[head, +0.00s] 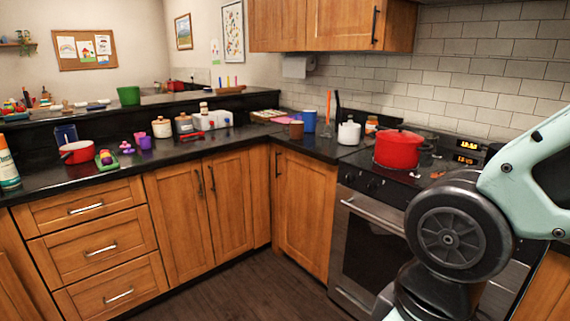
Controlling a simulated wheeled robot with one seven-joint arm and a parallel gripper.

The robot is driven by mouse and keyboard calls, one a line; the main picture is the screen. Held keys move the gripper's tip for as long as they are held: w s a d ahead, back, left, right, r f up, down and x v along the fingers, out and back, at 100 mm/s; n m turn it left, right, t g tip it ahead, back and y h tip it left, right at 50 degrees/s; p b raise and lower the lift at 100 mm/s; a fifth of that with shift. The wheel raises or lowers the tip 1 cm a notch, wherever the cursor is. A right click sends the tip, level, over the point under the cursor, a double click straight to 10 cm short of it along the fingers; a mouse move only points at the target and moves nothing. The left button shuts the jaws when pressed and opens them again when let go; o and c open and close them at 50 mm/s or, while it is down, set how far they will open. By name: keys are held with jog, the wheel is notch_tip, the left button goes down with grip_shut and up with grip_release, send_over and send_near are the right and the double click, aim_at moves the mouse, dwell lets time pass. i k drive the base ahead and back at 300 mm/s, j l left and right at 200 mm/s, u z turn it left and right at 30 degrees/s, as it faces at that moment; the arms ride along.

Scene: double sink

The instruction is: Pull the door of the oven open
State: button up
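The oven (375,241) stands at the right under a black stovetop, with a steel front and a dark window. Its door looks closed. The horizontal handle (368,213) runs along the top of the door, and its left part shows. My arm covers the right part of the door and handle. My gripper is not in view; only arm links show at the right and bottom right, in front of the oven.
A red pot (398,149) sits on the stovetop. Wooden cabinets (305,212) adjoin the oven's left side, with drawers (95,243) farther left. Black counters (90,180) hold several small items. The dark floor (255,290) in front is clear.

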aim_at(369, 246)
jog(key=i+l, duration=0.15)
jog(key=i, duration=0.25)
jog(key=i+l, duration=0.15)
jog(key=i, duration=0.25)
jog(key=i+l, duration=0.15)
jog(key=i, duration=0.25)
